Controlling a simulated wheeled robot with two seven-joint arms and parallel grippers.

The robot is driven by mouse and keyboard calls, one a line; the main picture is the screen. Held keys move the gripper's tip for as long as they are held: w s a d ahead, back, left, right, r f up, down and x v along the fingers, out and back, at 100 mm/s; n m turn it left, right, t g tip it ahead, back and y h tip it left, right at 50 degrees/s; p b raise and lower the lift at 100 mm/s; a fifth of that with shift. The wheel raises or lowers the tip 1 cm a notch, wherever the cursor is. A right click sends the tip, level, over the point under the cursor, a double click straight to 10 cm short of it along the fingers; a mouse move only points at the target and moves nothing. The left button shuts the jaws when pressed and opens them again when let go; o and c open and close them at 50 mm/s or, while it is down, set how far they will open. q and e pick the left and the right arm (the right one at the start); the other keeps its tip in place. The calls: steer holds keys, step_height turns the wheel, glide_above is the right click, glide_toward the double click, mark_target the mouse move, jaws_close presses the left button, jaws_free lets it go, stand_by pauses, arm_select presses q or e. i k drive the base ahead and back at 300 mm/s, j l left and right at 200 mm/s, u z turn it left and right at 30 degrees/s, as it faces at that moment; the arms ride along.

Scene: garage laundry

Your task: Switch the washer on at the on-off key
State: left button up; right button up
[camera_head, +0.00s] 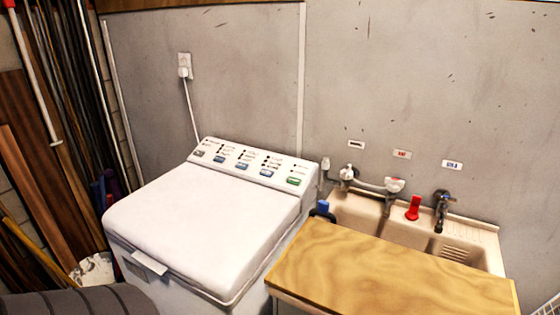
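The white washer (205,215) stands in the middle left with its lid closed. Its sloped control panel (255,164) runs along the back edge. The panel carries a row of several keys: a grey key (199,153) at the left end, blue keys (242,166) in the middle and a green key (293,181) at the right end. The lettering is too small to read, so I cannot tell which is the on-off key. A white plug sits in the wall socket (184,66) with its cord running down behind the washer. Neither gripper is in view.
A wooden board (390,275) lies at the front right, beside the washer, partly over a beige sink (405,232) with taps. A red object (413,208) stands at the sink. Planks and poles (50,150) lean at the left. The washer lid is clear.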

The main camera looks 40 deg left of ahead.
mark_target(198, 153)
steer(key=u, duration=1.55)
